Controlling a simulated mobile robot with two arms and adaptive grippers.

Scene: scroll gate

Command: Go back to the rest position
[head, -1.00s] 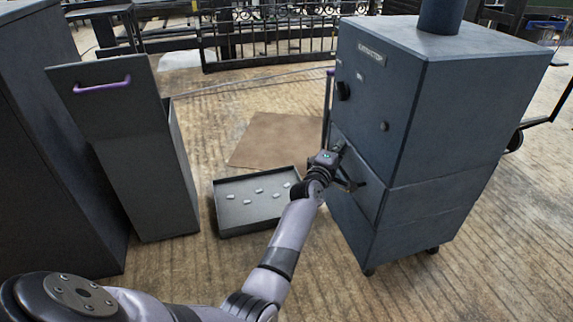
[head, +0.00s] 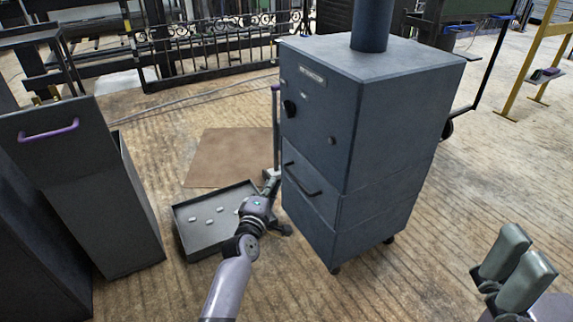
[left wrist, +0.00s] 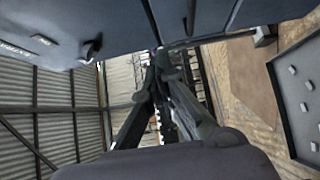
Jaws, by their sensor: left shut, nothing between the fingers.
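My left gripper (head: 274,190) is shut and empty. In the head view it is held out over the right side of a low dark tray (head: 184,238), left of the dark blue-grey cabinet. It is apart from the cabinet's dark bar handle (head: 302,180). In the left wrist view its fingers (left wrist: 160,62) meet at the tips, with the cabinet (left wrist: 110,25) above and the tray (left wrist: 280,95) at the right. Two grey-green pads (head: 515,270) at the head view's bottom right look like my right gripper; their jaw state is unclear.
The cabinet (head: 390,125) stands on casters with a pipe on top. Several small pale pieces (head: 210,217) lie in the tray. A tall bin (head: 85,190) with a purple handle stands left. A brown mat (head: 225,158) lies behind. Floor (head: 450,220) right of the cabinet is clear.

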